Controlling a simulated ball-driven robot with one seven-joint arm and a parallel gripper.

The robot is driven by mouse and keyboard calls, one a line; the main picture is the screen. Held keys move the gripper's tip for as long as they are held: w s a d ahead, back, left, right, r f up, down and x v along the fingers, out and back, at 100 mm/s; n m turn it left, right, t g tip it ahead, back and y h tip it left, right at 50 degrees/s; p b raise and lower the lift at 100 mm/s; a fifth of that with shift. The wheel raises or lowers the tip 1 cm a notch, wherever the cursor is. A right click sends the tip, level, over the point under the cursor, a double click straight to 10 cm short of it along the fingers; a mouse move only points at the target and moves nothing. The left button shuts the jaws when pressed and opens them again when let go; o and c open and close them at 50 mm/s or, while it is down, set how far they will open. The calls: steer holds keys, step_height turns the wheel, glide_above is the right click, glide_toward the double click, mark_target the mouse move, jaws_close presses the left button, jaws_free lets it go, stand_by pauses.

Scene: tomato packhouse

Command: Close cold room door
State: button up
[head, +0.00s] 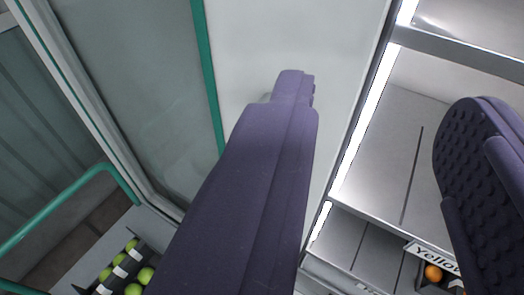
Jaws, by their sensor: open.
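A tall pale panel (290,40), which looks like the cold room door, fills the upper middle, with a green strip (208,75) down its left side. Its right edge runs beside a lit strip and steel shelves; whether it stands ajar I cannot tell. My gripper (388,105) is open, with two dark purple fingers spread wide. The left finger lies across the front of the panel and hides its lower part. The right finger, with a studded pad, is in front of the shelves. Nothing is between the fingers. I cannot tell whether the left finger touches the panel.
Steel shelves (385,140) stand at the right, with a "Yellow" label (432,256) and an orange tomato (433,272) low down. A grey glassy panel (130,80) is at the left. A green rail (65,212) and several green tomatoes (133,289) are at the lower left.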

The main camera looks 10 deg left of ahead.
steer(key=w+a+f+n+t+y+p, duration=0.1)
steer(key=a+f+y, duration=0.15)
steer(key=f, duration=0.65)
steer(key=w+a+f+n+y+p, duration=0.1)
steer(key=w+a+f+n+y, duration=0.15)
steer(key=f, duration=0.55)
steer(key=b+x, duration=0.1)
steer(key=x, duration=0.6)
steer(key=shift+s+a+f+m, duration=0.1)
steer(key=shift+a+f+m, duration=0.05)
steer(key=shift+m, duration=0.1)
steer(key=shift+c, duration=0.3)
jaws_close()
